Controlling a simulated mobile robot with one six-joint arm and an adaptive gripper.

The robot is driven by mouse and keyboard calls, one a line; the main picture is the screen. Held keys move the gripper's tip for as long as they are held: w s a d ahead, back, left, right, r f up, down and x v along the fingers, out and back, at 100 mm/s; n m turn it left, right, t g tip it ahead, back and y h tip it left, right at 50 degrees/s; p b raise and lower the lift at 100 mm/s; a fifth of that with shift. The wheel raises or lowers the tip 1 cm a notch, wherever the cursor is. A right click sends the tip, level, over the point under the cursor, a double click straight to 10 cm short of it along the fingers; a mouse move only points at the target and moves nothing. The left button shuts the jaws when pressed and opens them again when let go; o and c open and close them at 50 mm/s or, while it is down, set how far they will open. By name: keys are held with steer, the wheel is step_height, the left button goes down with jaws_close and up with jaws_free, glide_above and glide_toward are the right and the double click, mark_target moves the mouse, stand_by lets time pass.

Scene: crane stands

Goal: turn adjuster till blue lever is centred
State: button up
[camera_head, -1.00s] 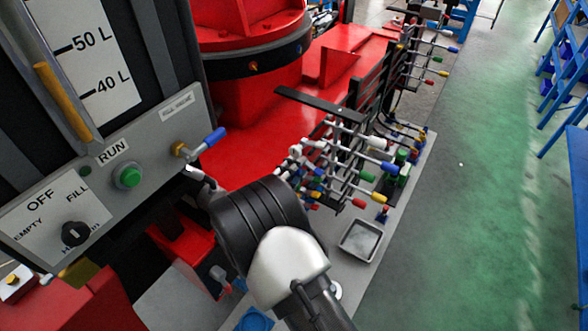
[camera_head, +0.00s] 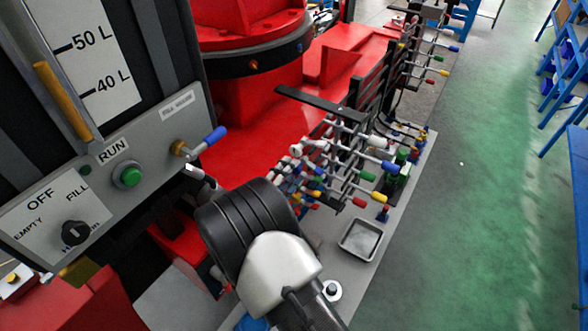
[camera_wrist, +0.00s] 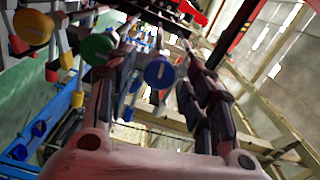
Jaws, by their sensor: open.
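In the wrist view my gripper (camera_wrist: 160,66) is open, one finger on each side of a blue round lever end (camera_wrist: 159,73). The blue end lies further along the view between the fingers; I cannot tell whether they touch it. A green lever end (camera_wrist: 97,48) is to the left, by the left finger. In the head view a blue-tipped lever (camera_head: 390,165) stands out from the lever rack, above a green-tipped one (camera_head: 367,176) and a red-tipped one (camera_head: 359,202). I cannot tell which part is the adjuster. My gripper is not clearly seen there among the levers.
A grey control panel (camera_head: 145,150) with a green button (camera_head: 127,174) and another blue handle (camera_head: 215,136) is at the left. A small metal tray (camera_head: 361,240) lies below the rack. The green floor (camera_head: 470,190) to the right is open.

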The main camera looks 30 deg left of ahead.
steer(key=s, duration=0.9)
steer(key=shift+s+a, duration=0.25)
steer(key=shift+a, duration=0.15)
